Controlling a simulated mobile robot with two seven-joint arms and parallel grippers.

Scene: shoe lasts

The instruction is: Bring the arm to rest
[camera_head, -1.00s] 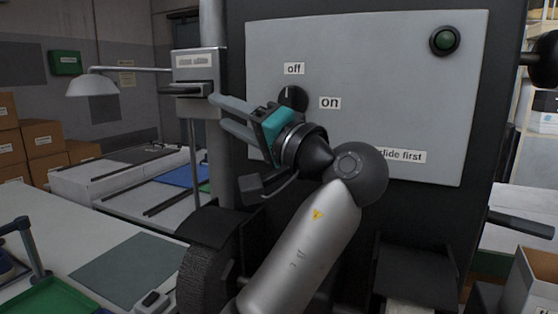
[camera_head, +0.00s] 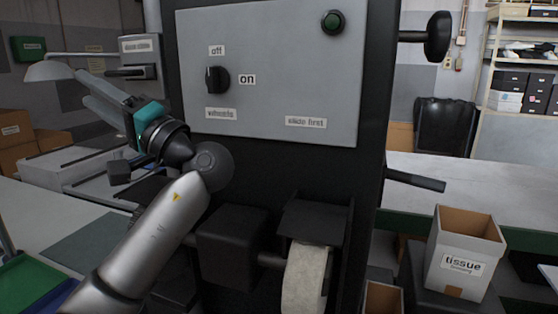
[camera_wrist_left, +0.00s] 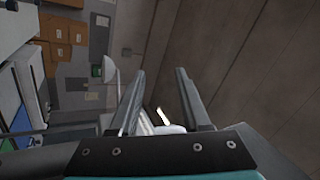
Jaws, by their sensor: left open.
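My left gripper (camera_head: 100,92) is open and empty, raised in front of the left side of the machine panel (camera_head: 265,124), with its fingers pointing up and to the left. In the left wrist view its two fingers (camera_wrist_left: 160,105) stand apart with nothing between them. My left arm rises from the lower left of the head view. The black knob (camera_head: 217,80) sits on the panel between the "off" and "on" labels, to the right of the gripper and apart from it. My right gripper is not in view.
A lamp (camera_head: 50,71) and a grey box labelled on top (camera_head: 139,48) are close behind the gripper. A black handle (camera_head: 415,180) juts from the machine's right side. A tissue box (camera_head: 463,255) stands at the right. Cardboard boxes (camera_head: 16,135) are at far left.

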